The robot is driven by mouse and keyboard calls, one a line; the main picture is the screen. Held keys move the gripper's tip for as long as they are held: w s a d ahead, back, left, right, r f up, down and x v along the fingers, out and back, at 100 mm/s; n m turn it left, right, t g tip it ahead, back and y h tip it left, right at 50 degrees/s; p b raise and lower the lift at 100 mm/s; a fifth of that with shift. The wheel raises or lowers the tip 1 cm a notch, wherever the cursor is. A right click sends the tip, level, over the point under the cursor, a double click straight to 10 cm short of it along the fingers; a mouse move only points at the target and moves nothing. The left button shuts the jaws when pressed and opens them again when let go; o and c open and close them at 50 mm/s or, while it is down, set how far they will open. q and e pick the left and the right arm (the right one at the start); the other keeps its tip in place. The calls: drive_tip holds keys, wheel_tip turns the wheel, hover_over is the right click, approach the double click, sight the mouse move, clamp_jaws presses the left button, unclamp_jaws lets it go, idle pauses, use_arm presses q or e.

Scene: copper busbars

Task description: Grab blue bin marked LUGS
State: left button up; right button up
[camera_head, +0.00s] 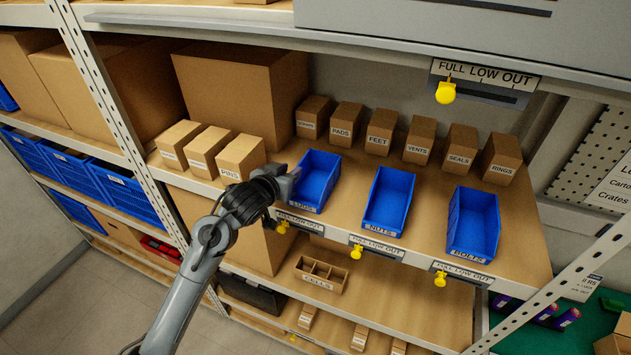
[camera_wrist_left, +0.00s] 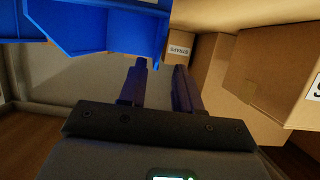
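The blue bin marked LUGS (camera_head: 320,178) sits on the shelf, leftmost of three blue open bins. My left gripper (camera_head: 292,178) is at the bin's left front side. In the left wrist view, its two fingers (camera_wrist_left: 160,68) stand apart with a gap between them. A blue bin (camera_wrist_left: 105,30) fills the upper left there, its lower right edge close to the fingertips. I cannot tell whether the fingers touch it. My right gripper is not in view.
Blue bins marked NUTS (camera_head: 388,200) and BOLTS (camera_head: 473,222) stand to the right. A carton marked PINS (camera_head: 240,157) is just left of the gripper. Small cartons line the shelf behind.

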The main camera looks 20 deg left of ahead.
sight(314, 180)
use_arm(q)
drive_tip(key=x, duration=0.1)
drive_tip(key=p+x, duration=0.1)
drive_tip(key=x, duration=0.1)
drive_tip(key=shift+w+d, duration=0.1)
drive_tip(key=shift+d, duration=0.25)
drive_tip(key=shift+x, duration=0.8)
drive_tip(key=shift+f, duration=0.1)
drive_tip(key=shift+c, duration=0.5)
clamp_jaws()
